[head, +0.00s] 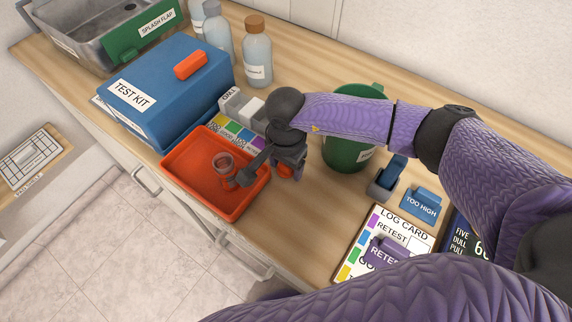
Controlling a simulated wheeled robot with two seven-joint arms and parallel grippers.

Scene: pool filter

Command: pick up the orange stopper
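My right gripper (269,170) is over the right end of the orange tray (185,181), with its dark fingers spread apart. A small orange piece, seemingly the orange stopper (284,172), shows just below and partly behind the gripper. The gripper hides much of it, and I cannot tell whether a finger touches it. My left gripper is not in view.
A blue test kit box (165,85) with an orange handle (190,65) stands behind the tray. Bottles (257,60) stand at the back. A green container (350,150) is under my forearm. The log card (405,225) and blue too-high piece (421,205) are at right.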

